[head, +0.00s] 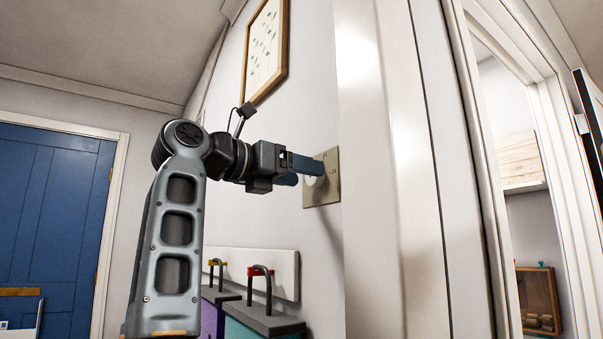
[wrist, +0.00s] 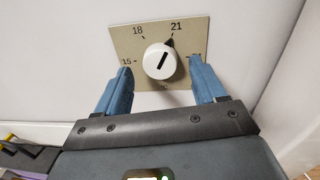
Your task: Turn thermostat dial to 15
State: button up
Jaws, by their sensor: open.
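The thermostat is a beige square plate (head: 332,181) on the white wall, with a round white dial. In the wrist view the plate (wrist: 125,38) shows marks 15 at left, 18 at upper left and 21 at upper right. The white dial (wrist: 159,62) has a dark line on its face and a dark pointer at its upper right edge, directed at 21. My gripper (head: 308,172) reaches the plate; in the wrist view its blue fingers (wrist: 163,75) stand apart on either side of the dial, with gaps showing.
A framed picture (head: 265,48) hangs above on the wall. Below are a white rail (head: 270,272) and boxes with coloured hooks, including a teal one (head: 246,329). A white door frame (head: 400,170) stands close on the right. A blue door (head: 50,200) is at the far left.

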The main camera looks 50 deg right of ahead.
jog(key=shift+s+d, duration=0.1)
jog(key=shift+d, duration=0.5)
jog(key=c, duration=1.1)
